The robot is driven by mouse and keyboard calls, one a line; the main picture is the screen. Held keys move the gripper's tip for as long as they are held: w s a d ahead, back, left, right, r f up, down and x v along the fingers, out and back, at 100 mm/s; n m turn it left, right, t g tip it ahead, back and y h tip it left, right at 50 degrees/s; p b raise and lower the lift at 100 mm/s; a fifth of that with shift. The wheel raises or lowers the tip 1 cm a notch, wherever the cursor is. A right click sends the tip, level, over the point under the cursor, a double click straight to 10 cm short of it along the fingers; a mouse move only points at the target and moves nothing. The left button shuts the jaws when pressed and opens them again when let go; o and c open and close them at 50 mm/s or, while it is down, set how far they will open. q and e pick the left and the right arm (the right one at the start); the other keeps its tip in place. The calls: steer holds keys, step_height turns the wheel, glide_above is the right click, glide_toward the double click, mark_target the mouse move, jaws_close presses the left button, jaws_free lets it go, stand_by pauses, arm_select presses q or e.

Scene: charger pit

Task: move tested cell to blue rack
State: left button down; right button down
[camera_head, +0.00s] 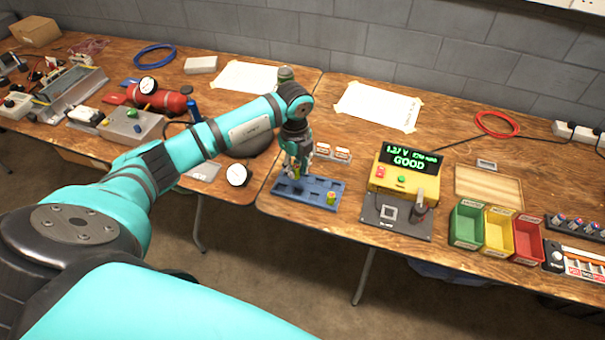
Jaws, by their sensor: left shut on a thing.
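My left gripper (296,172) points down over the left part of the blue rack (313,203) and is shut on a cell, which is mostly hidden by the fingers. A bit of yellow-green shows at the fingertips. I cannot tell whether the cell touches the rack. Another yellow-green cell (331,198) stands upright in the right end of the rack. The yellow tester (390,183) to the right has a display (409,158) reading GOOD. My right gripper is not in view.
Green (466,226), yellow (496,232) and red (527,241) bins stand right of the tester. Small white-and-red blocks (332,152) sit behind the rack. A wooden tray (488,187) lies farther right. A round gauge (237,174) is left of the rack.

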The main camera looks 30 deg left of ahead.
arm_select(q)
steer(key=shift+w+f+b, duration=0.1)
steer(key=shift+f+b, duration=0.45)
steer(key=shift+f, duration=0.3)
step_height(320, 180, down, 4)
steer(key=b, duration=0.3)
steer(key=shift+r, duration=0.2)
steer(key=shift+f, duration=0.45)
steer(key=shift+f+b, duration=0.15)
steer(key=shift+b, duration=0.15)
steer(key=shift+f+b, duration=0.3)
steer(key=shift+f, duration=0.2)
steer(key=shift+f, duration=0.35)
